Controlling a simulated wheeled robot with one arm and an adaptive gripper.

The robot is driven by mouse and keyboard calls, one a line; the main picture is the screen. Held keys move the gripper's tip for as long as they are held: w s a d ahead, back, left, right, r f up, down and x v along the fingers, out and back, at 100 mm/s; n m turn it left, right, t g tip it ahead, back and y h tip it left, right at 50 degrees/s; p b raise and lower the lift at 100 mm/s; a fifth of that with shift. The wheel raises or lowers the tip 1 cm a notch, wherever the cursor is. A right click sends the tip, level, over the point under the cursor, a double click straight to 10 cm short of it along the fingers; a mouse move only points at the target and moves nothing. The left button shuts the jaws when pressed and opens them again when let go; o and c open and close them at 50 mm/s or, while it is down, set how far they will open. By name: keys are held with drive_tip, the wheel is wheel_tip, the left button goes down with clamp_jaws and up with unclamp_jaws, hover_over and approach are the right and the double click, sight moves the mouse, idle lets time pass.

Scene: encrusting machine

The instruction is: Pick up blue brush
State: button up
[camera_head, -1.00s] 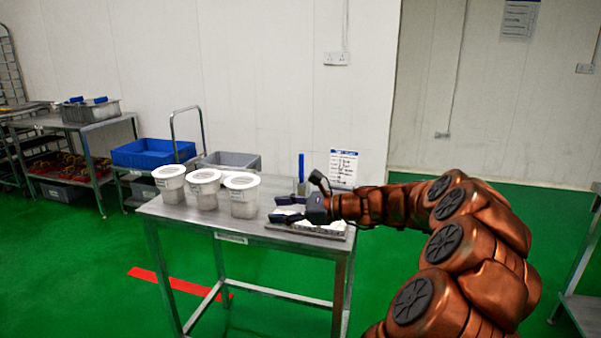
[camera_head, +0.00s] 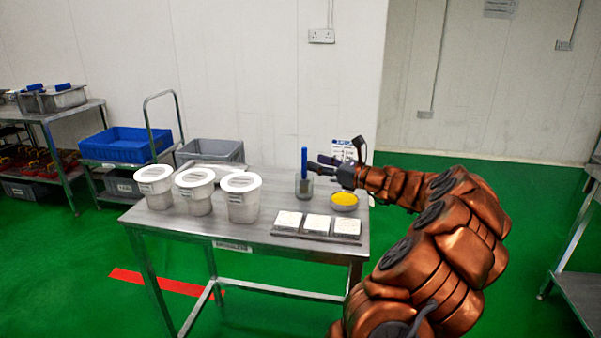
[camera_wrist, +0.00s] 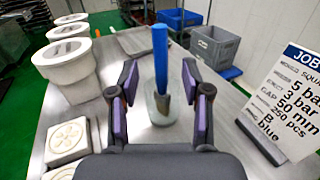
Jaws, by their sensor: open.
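The blue brush (camera_head: 304,162) stands upright in a small clear or metal cup (camera_head: 303,187) on the steel table (camera_head: 250,238). In the wrist view the blue brush handle (camera_wrist: 160,58) rises between my two open fingers, and the cup (camera_wrist: 161,106) is just beyond them. My gripper (camera_head: 318,166) is open and empty, to the right of the brush in the head view. It also shows in the wrist view (camera_wrist: 160,95), with a finger on each side of the handle.
Several white lidded tubs stand at the table's left, including one tub (camera_head: 241,197). A tray of white molds (camera_head: 317,225) lies at the front. A yellow-filled bowl (camera_head: 344,200) is near my wrist. A job sign (camera_wrist: 285,100) stands at right. Grey crates (camera_wrist: 214,47) are behind.

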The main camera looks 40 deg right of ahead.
sight(304, 160)
drive_tip(key=shift+w+a+f, duration=0.1)
drive_tip(key=shift+w+a, duration=0.1)
drive_tip(key=shift+w, duration=1.2)
drive_tip(key=shift+w+a+f, duration=0.1)
drive_tip(key=shift+w+a, duration=0.1)
drive_tip(key=shift+w, duration=1.15)
clamp_jaws()
